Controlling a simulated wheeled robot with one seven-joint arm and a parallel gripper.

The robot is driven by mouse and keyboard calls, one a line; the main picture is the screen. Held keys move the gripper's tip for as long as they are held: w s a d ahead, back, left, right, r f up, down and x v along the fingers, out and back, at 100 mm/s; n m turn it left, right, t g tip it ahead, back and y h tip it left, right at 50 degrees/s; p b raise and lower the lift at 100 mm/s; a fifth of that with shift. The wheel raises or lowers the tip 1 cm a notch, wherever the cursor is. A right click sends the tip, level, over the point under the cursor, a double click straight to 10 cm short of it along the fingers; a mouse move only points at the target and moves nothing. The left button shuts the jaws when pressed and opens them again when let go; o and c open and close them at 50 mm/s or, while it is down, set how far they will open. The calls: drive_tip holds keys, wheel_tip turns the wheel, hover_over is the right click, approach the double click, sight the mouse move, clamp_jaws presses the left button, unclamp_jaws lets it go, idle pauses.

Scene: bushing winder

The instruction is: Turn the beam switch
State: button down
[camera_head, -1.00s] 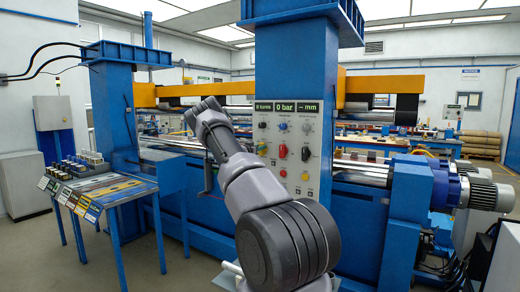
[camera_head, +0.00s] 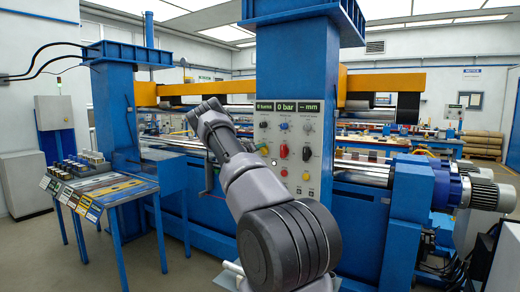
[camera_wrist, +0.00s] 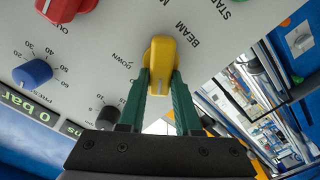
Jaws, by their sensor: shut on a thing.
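The beam switch (camera_wrist: 161,55) is a yellow knob on the light grey control panel (camera_wrist: 95,45), with the word BEAM printed beside it in the wrist view. My gripper (camera_wrist: 160,84) has its two green fingers on either side of the knob's grip, shut on it. The knob's front lies between the fingers. In the head view my arm (camera_head: 250,180) reaches to the left side of the panel (camera_head: 296,190); my gripper is hidden there and the beam switch cannot be made out clearly.
A red knob (camera_wrist: 66,6), a blue pressure knob (camera_wrist: 32,72) and a black knob (camera_wrist: 107,117) sit near the switch. Displays (camera_head: 284,107) top the panel. A blue table (camera_head: 105,192) with small parts stands left. A motor (camera_head: 480,192) is at the right.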

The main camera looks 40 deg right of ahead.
drive_tip(key=shift+n, duration=0.9)
drive_tip(key=c, duration=0.6)
unclamp_jaws()
drive_tip(key=shift+a, duration=0.15)
drive_tip(key=v, duration=1)
drive_tip(key=shift+a, duration=0.25)
drive_tip(key=shift+s+f, duration=0.1)
